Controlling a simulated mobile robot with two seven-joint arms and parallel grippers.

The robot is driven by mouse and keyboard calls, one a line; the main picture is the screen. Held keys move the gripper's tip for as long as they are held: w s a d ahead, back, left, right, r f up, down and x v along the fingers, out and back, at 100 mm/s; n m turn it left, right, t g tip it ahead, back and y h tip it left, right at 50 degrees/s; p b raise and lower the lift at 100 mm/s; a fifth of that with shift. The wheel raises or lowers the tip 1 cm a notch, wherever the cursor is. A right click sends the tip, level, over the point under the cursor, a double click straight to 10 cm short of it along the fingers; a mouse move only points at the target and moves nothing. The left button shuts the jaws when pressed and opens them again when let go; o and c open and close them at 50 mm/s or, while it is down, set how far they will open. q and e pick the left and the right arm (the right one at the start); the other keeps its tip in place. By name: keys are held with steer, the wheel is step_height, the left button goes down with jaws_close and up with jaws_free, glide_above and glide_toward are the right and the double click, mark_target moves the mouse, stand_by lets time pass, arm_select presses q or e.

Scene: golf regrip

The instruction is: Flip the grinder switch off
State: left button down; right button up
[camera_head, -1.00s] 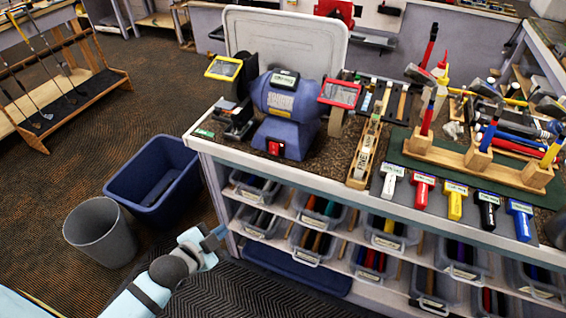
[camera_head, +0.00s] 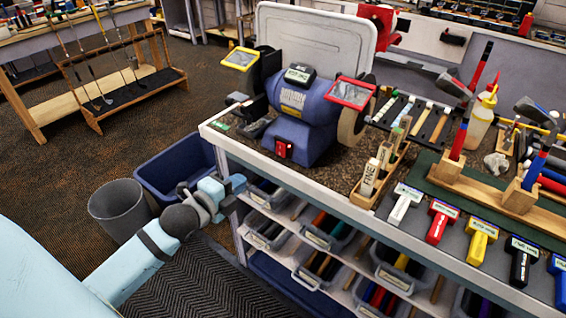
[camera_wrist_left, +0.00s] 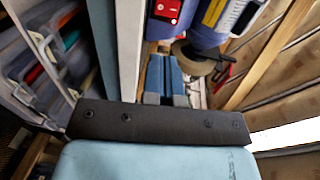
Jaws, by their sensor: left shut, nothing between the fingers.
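The blue bench grinder (camera_head: 303,110) stands on the left end of the workbench, with a yellow-framed shield on its left and a red-framed shield on its right. Its red switch (camera_head: 284,149) is on the front of the base; the switch also shows at the top of the left wrist view (camera_wrist_left: 167,10). I cannot tell which way the switch is set. My left gripper (camera_head: 238,184) is shut and empty, in front of the bench's left corner, below and left of the switch and apart from it. Its fingers (camera_wrist_left: 166,78) show in the left wrist view. My right gripper is not in view.
The bench top's front edge (camera_head: 330,195) lies between my left gripper and the grinder. Bins fill the shelves below. A blue tub (camera_head: 176,170) and a grey bin (camera_head: 118,208) stand on the floor at left. A wooden tray (camera_head: 380,180) sits right of the grinder.

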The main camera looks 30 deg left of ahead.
arm_select(q)
steer(key=shift+a, duration=0.1)
stand_by(0.3)
glide_toward(280, 154)
steer(key=w, duration=0.7)
steer(key=shift+w+d+f, duration=0.2)
steer(key=shift+w+f, duration=0.05)
steer(key=shift+f, duration=0.15)
